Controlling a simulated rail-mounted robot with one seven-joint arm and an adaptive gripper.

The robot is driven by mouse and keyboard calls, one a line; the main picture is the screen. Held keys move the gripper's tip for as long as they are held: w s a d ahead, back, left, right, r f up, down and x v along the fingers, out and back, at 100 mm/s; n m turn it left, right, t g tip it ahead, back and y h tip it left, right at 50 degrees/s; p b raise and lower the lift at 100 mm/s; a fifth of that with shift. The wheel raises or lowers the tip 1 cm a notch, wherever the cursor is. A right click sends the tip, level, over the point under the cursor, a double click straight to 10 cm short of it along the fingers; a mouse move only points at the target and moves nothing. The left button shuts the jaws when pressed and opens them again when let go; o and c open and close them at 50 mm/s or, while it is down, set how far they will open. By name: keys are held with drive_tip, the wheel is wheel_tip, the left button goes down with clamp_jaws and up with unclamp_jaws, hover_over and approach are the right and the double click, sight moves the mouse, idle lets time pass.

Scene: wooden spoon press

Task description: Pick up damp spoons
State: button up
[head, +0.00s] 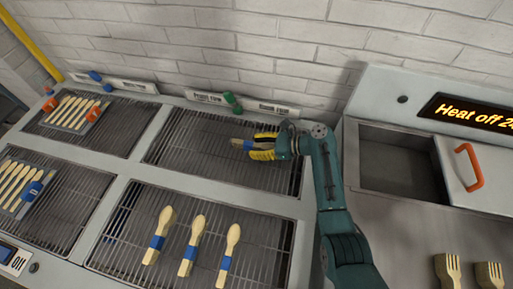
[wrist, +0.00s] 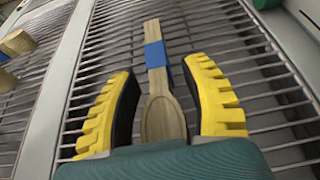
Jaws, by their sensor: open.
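My gripper (head: 255,146) is over the back middle rack (head: 185,148), its yellow fingers open. A wooden spoon with a blue band (wrist: 160,80) lies between the fingers in the wrist view, its bowl towards my palm and its handle pointing away. There are gaps between the spoon and both fingers. In the head view only a small blue-banded part of this spoon (head: 237,142) shows at the fingertips. Three more blue-banded spoons, left (head: 158,237), middle (head: 192,245) and right (head: 228,255), lie apart on the front middle rack (head: 120,245). Dampness cannot be seen.
Groups of spoons lie on the left racks, with orange clips (head: 93,111) at the back and a blue clip (head: 33,189) in front. A partly open bin (head: 400,170) with an orange handle (head: 468,165) and wooden forks (head: 448,270) are on the right. A brick wall closes the back.

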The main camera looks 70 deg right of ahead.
clamp_jaws()
